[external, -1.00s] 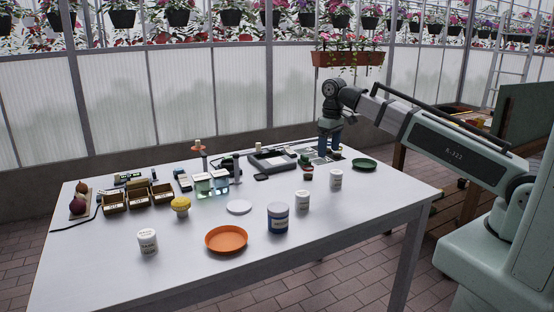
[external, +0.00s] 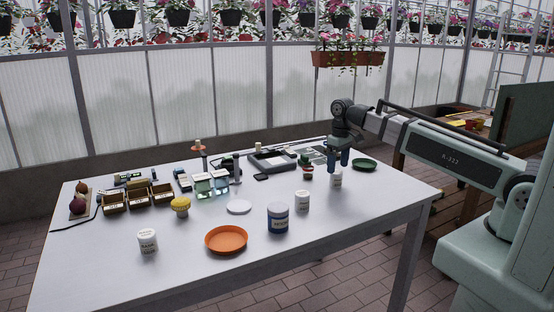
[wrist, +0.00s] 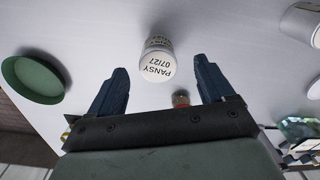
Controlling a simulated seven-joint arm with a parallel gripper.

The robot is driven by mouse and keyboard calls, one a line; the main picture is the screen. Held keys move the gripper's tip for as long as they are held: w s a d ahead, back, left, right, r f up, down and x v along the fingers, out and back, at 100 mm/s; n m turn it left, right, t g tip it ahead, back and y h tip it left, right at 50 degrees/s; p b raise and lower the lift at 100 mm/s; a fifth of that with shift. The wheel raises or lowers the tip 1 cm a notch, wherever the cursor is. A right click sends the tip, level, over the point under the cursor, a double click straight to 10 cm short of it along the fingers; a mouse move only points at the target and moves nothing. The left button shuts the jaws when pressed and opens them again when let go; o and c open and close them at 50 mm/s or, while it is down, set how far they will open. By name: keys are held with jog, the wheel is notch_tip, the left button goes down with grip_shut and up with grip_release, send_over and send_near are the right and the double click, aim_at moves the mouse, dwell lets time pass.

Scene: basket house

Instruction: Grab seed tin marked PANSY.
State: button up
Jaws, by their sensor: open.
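The seed tin marked PANSY (wrist: 157,64) is a small white can, its lid reading "PANSY 07/27" in the wrist view. It stands upright on the white table, just ahead of my fingertips and between their lines. In the external view the tin (external: 336,181) stands right below my gripper (external: 339,168), its top close to the fingers. My gripper also shows in the wrist view (wrist: 155,72), with two blue fingers apart and nothing between the tips. I cannot tell the exact height gap between the fingers and the lid.
A green dish (external: 364,164) lies right of the tin. Another white tin (external: 302,200) and a blue-labelled can (external: 277,218) stand to the left. A small dark red jar (external: 307,173) stands close behind. The front right of the white table (external: 375,208) is clear.

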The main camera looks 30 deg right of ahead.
aim_at(337, 172)
jog(key=shift+w+d+f, duration=0.1)
jog(key=shift+f, duration=2.95)
jog(key=c, duration=1.1)
jog(key=shift+r, duration=0.15)
